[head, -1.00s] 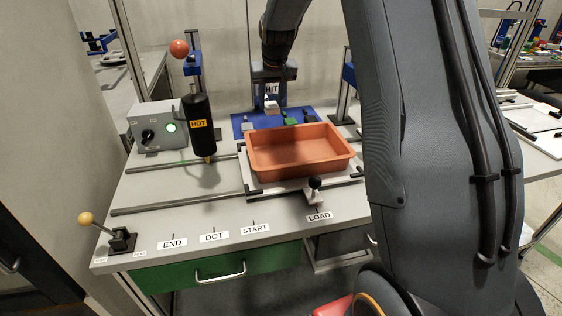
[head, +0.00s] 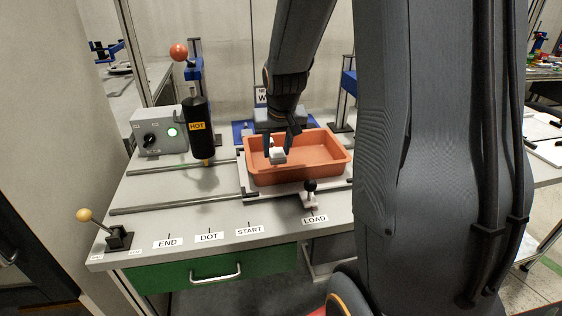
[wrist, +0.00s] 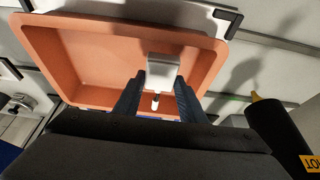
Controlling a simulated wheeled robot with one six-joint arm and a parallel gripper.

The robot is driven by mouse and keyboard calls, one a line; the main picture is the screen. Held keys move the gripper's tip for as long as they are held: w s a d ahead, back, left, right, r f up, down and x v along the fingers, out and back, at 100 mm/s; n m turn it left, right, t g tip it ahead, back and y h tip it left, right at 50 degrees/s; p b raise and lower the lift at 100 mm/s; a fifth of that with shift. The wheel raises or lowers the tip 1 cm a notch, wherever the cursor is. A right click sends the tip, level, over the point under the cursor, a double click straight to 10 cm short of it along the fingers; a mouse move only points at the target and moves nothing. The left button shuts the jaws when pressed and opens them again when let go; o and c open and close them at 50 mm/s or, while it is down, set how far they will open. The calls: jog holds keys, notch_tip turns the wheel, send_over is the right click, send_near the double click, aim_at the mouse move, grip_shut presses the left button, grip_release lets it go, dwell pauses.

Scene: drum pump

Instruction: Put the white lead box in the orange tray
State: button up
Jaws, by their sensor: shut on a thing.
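The white lead box (head: 277,155) is in my gripper (head: 281,150), over the left part of the orange tray (head: 318,171) in the head view. My gripper is shut on the box. In the wrist view, the white box (wrist: 163,70) sits between the two dark fingers of my gripper (wrist: 160,95), with the orange tray (wrist: 75,60) behind it. The tray's floor looks bare. I cannot tell exactly how high the box is above the floor.
A black cylinder marked HOT (head: 202,128) stands left of the tray. A black-knobbed handle (head: 310,190) is at the tray's front edge. A blue mat (head: 243,130) lies behind the tray.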

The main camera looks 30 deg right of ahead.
aim_at(277, 161)
jog(key=shift+f+p, duration=0.3)
jog(key=shift+f, duration=2.2)
jog(key=shift+f, duration=0.15)
jog(key=o, duration=1.1)
jog(key=shift+r, duration=0.35)
jog(key=b+v, duration=0.1)
jog(key=v, duration=1)
jog(key=s+a+f+n+g, duration=0.1)
jog(key=s+a+f, duration=0.2)
jog(key=s+a, duration=0.1)
jog(key=s+a+f+n+g, duration=0.1)
jog(key=s+a+f, duration=0.2)
jog(key=s, duration=0.3)
jog(key=s+a+f+n+g+y, duration=0.1)
jog(key=s+a+f, duration=0.2)
jog(key=s+a, duration=0.2)
jog(key=shift+s+a+f+g, duration=0.1)
jog(key=shift+s+f+g, duration=0.2)
jog(key=shift+s+f, duration=0.1)
